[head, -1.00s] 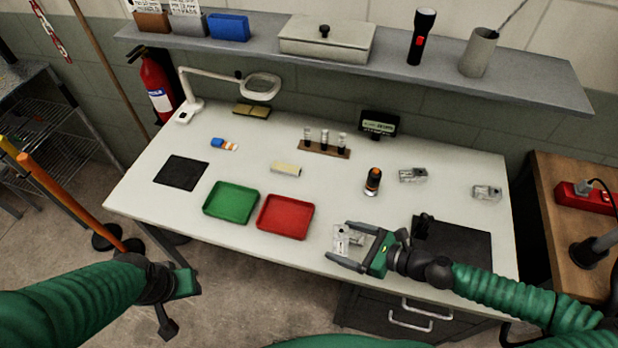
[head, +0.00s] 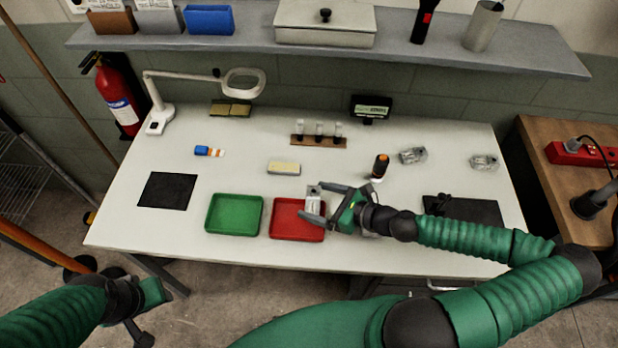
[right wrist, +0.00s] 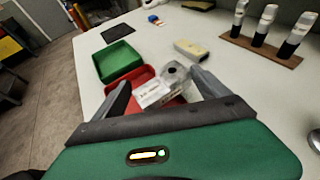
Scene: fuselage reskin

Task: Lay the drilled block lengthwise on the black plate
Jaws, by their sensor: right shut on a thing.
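The drilled block (head: 313,196) is a small grey metal piece with a round hole. My right gripper (head: 324,204) is shut on it, and the block appears above the red tray. In the right wrist view the block (right wrist: 163,87) sits between the two fingers, with the hole toward its far end. A square black plate (head: 167,191) lies flat and bare at the table's left; it also shows in the right wrist view (right wrist: 124,58). My left gripper (head: 135,303) hangs off the table at lower left, its jaws unclear.
A green tray (head: 234,214) lies between the black plate and the red tray (head: 297,232). A pale block (head: 284,168) and a vial rack (head: 318,141) lie behind. A dark mat (head: 475,210) and two metal pieces (head: 413,155) (head: 485,162) are at right.

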